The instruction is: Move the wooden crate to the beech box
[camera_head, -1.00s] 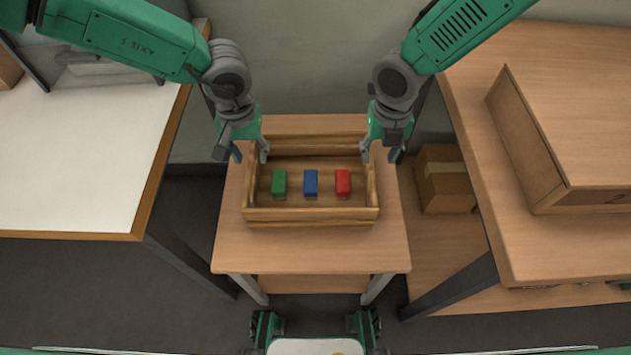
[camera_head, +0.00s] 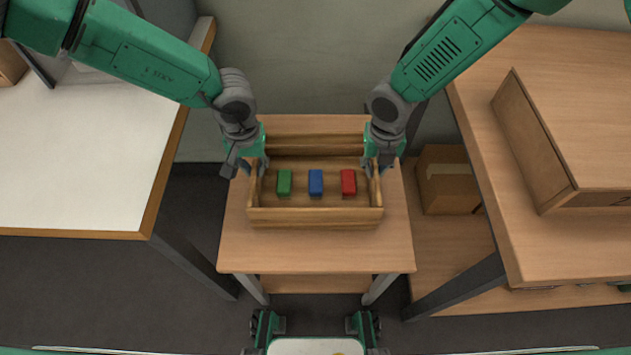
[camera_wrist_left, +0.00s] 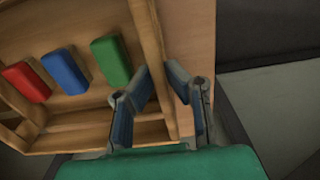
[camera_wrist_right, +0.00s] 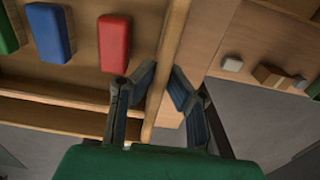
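The wooden crate (camera_head: 315,215) is an open, low-walled box on a small wooden table. It holds a green block (camera_head: 284,183), a blue block (camera_head: 316,182) and a red block (camera_head: 349,182). My left gripper (camera_head: 250,167) is open, its fingers on either side of the crate's left end wall, as the left wrist view (camera_wrist_left: 160,82) shows. My right gripper (camera_head: 380,167) is open, its fingers on either side of the right end wall, seen in the right wrist view (camera_wrist_right: 163,76). I cannot tell whether any finger touches. A beech-coloured box (camera_head: 532,140) stands on the right table.
The small table (camera_head: 315,255) has bare room in front of the crate. A white-topped table (camera_head: 75,160) stands left and a higher wooden table (camera_head: 550,255) right, with a cardboard box (camera_head: 446,190) beneath its level. Dark floor gaps separate the tables.

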